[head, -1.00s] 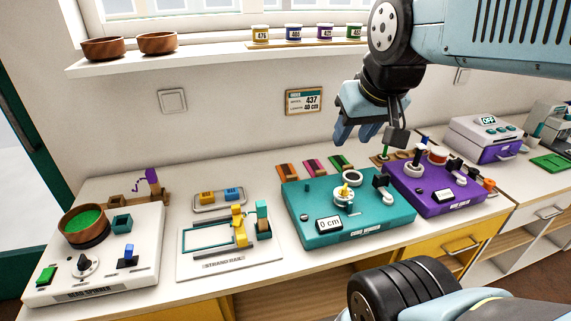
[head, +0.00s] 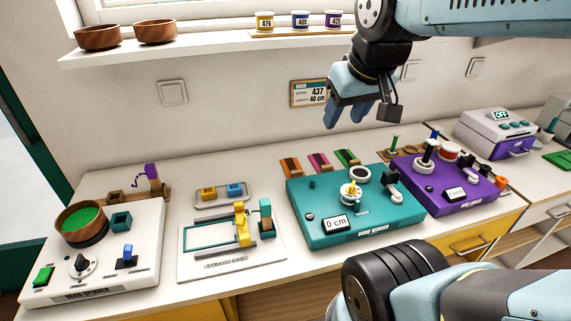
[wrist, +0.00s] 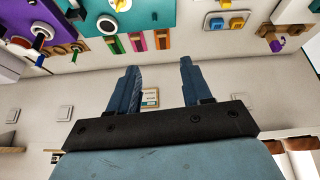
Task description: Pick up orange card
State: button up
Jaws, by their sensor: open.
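The orange card (head: 290,166) lies flat on the white counter, at the left end of a row with a pink card (head: 318,161) and a green card (head: 346,157). It has a dark band across it. In the wrist view the orange card (wrist: 162,39) shows at the top, beyond the fingertips. My gripper (head: 344,121) is open and empty, in the air above the cards and slightly to their right in the head view. In the wrist view its fingers (wrist: 158,68) stand wide apart with only the wall and a small sign between them.
The teal cord winder (head: 340,237) stands just in front of the cards, with upright posts and knobs. The purple box (head: 440,203) is to its right. A tray with yellow and blue blocks (head: 222,203) is to the left. The shelf (head: 230,50) juts from the wall above.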

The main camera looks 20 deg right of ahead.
jog(key=w+f+n+g, duration=0.15)
jog(key=w+n, duration=0.25)
jog(key=w, duration=0.4)
jog(key=n+g, duration=0.4)
jog(key=n, duration=0.9)
send_over(295, 171)
notch_tip(295, 171, down, 18)
jog(key=f, duration=0.8)
jog(key=shift+w+a, duration=0.15)
jog(key=shift+a, duration=0.05)
jog(key=shift+s+d+f, duration=0.1)
jog(key=shift+d+f, duration=0.05)
jog(key=shift+f, duration=1.35)
jog(key=shift+s+d+f, duration=0.1)
jog(key=shift+f, duration=1.35)
grip_shut()
